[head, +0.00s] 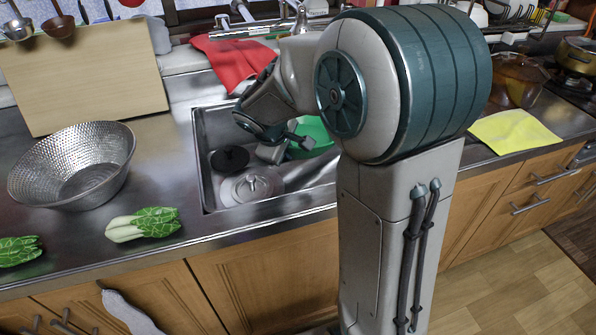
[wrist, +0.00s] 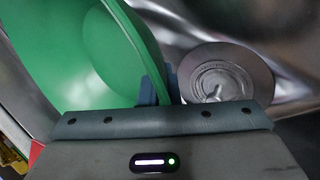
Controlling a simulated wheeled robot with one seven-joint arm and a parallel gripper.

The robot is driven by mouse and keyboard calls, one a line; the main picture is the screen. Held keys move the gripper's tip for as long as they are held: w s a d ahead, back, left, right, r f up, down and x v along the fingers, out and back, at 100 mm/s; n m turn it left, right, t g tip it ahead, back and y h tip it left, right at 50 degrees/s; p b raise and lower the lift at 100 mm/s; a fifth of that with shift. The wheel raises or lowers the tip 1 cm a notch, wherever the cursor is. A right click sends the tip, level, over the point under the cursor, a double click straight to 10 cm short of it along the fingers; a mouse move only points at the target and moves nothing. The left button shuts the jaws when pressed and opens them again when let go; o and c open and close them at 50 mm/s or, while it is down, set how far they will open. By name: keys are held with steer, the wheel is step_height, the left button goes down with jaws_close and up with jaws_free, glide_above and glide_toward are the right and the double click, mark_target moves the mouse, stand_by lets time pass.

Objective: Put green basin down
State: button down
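The green basin (head: 314,133) is inside the sink (head: 199,165) in the head view, mostly hidden behind my arm. It fills the upper left of the wrist view (wrist: 75,50) and looks tilted. My gripper (head: 287,146) reaches down into the sink. In the wrist view my gripper's two fingers (wrist: 160,86) sit close together on either side of the basin's rim, shut on it. I cannot tell whether the basin touches the sink floor.
A round metal drain piece (head: 250,186) and a dark drain (head: 230,158) are in the sink. A hammered metal bowl (head: 75,165) and bok choy (head: 143,224) stand left. A red cloth (head: 232,60) lies behind the sink; a yellow cloth (head: 513,131) lies right.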

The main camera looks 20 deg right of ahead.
step_height(320, 180, down, 10)
steer(key=b, duration=0.3)
steer(key=shift+w+f, duration=0.1)
steer(key=shift+f, duration=0.15)
steer(key=shift+b, duration=0.3)
steer(key=shift+f, duration=0.2)
steer(key=c, duration=1.7)
jaws_free()
steer(key=shift+r, duration=0.1)
steer(key=shift+r, duration=0.3)
steer(key=p+v, duration=0.3)
steer(key=v, duration=0.8)
steer(key=shift+a+r, duration=0.15)
steer(key=shift+r, duration=0.15)
